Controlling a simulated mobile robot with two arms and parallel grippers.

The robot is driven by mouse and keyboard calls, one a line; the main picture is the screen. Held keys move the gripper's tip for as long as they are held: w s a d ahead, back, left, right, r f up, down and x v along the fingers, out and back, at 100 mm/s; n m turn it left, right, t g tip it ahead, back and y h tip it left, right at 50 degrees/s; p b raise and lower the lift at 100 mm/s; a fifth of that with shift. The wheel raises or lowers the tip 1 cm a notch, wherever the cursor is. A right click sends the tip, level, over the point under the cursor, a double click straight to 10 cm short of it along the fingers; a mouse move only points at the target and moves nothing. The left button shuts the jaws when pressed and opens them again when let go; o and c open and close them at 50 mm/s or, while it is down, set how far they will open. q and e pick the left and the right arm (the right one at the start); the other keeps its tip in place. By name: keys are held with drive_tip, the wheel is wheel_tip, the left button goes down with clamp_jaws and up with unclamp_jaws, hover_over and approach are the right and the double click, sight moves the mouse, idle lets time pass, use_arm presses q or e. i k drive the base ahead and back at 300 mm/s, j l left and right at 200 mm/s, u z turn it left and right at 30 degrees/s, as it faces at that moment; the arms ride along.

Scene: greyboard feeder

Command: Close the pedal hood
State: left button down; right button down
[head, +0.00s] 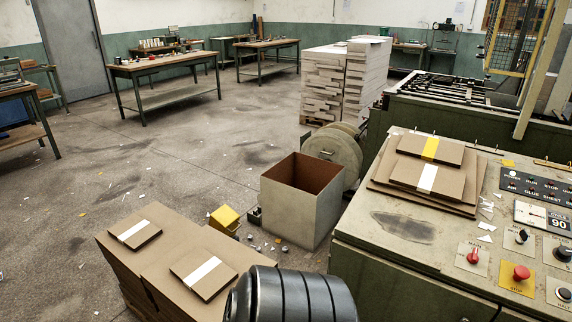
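A small yellow box-like cover (224,219), which looks like the pedal hood, is on the floor left of an open-topped bin. It is small in the head view, and I cannot tell how far open or shut it is. Neither of my grippers shows in the head view.
The open bin (307,214) stands between the hood and the machine console (385,267). Cardboard stacks (155,265) block the near left. Small scraps and dark bits litter the floor around the hood.

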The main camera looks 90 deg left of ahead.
sight(225, 220)
drive_tip(key=u, duration=3.25)
